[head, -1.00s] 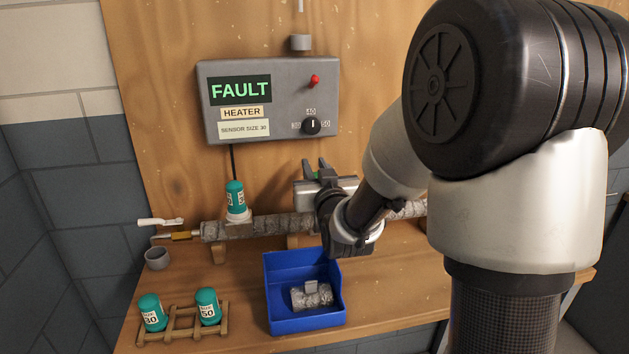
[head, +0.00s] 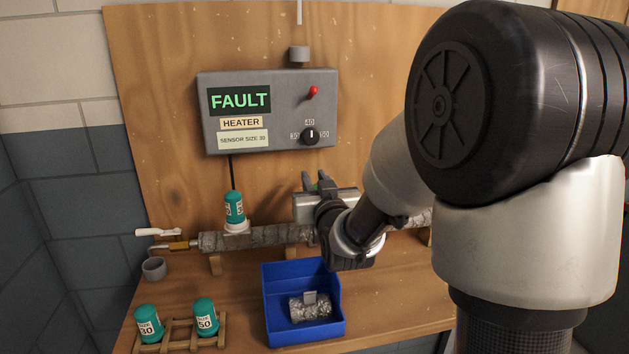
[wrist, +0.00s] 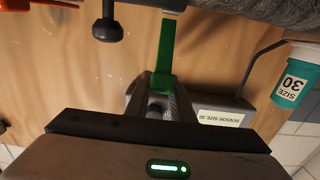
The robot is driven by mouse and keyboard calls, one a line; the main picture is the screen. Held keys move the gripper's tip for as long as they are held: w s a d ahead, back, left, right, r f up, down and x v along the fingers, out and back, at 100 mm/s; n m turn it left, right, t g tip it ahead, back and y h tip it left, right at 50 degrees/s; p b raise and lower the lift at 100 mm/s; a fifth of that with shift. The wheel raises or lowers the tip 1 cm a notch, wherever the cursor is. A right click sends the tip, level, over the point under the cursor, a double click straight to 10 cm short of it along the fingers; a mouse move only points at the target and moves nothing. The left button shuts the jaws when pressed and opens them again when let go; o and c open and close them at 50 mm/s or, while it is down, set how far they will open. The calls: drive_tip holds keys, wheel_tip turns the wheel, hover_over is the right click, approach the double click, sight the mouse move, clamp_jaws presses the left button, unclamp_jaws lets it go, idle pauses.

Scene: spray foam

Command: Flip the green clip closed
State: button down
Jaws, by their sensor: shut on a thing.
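The green clip (wrist: 166,52) shows in the wrist view as a narrow green strap running from a metal piece at the pipe down between my fingers. Only a small green bit of it (head: 316,187) shows in the head view. My gripper (head: 311,180) is at the pipe's middle, its dark fingers pointing up and away. It is shut on the clip's free end, also in the wrist view (wrist: 160,95). The speckled grey pipe insulation (head: 268,238) lies behind my gripper. My wrist hides the pipe part below the clip, so I cannot tell how the clip sits there.
A teal sensor (head: 234,208) stands on the pipe, left of my gripper. A blue bin (head: 306,340) holding an insulation piece (head: 310,307) is below. A rack (head: 178,334) with two teal sensors is front left. The grey control box (head: 270,112) above reads FAULT.

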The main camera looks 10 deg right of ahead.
drive_tip(key=shift+r, duration=0.55)
drive_tip(key=c, duration=1.8)
unclamp_jaws()
drive_tip(key=shift+o, duration=1.4)
drive_tip(key=shift+s, duration=0.15)
drive_tip(key=shift+f, duration=0.2)
drive_tip(key=shift+f, duration=0.15)
